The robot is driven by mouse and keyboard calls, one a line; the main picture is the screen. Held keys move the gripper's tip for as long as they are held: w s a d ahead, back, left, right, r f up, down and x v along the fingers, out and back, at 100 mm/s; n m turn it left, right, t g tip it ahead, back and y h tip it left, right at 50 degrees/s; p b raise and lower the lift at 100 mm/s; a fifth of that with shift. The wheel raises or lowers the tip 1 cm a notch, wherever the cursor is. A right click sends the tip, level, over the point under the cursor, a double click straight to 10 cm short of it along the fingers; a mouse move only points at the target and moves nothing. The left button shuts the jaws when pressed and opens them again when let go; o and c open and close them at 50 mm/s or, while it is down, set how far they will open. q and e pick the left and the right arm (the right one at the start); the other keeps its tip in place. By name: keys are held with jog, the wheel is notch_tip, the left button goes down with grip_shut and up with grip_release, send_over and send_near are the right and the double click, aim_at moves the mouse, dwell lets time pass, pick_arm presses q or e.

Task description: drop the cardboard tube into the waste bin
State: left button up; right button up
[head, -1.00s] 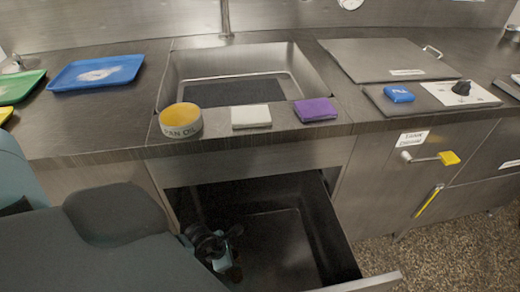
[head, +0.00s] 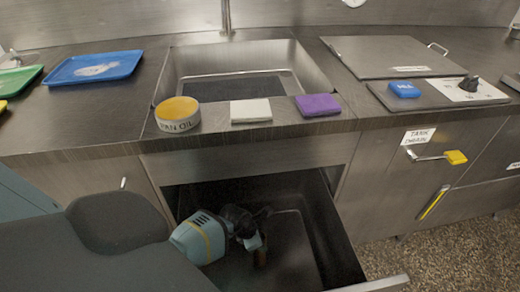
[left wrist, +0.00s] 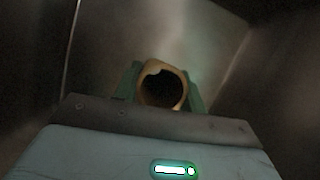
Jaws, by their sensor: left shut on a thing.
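The cardboard tube (left wrist: 184,88) is a tan ring with a dark hollow and a ragged rim, seen end-on between my left gripper's fingers (left wrist: 161,92) in the left wrist view. The gripper is shut on it. In the head view my left gripper (head: 258,240) is inside an open pull-out drawer (head: 318,225) below the sink, and a small brown bit of the tube (head: 261,259) shows under it. Whether the tube touches the drawer floor cannot be told. Nothing in view is marked as a waste bin. My right gripper is not in view.
On the counter's front edge stand a round PAN OIL tin (head: 178,113), a white block (head: 250,111) and a purple block (head: 318,104). Behind is the sink (head: 315,75). A yellow-tipped drain handle (head: 455,157) juts out at right. The drawer's right part is empty.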

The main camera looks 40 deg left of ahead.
aim_at(259, 258)
pick_arm(q)
jog(key=shift+f, duration=0.8)
jog(key=shift+f+b, duration=0.35)
jog(key=shift+b, duration=0.15)
jog(key=shift+f, duration=0.3)
jog(key=o, duration=1.2)
jog(key=shift+r, duration=0.15)
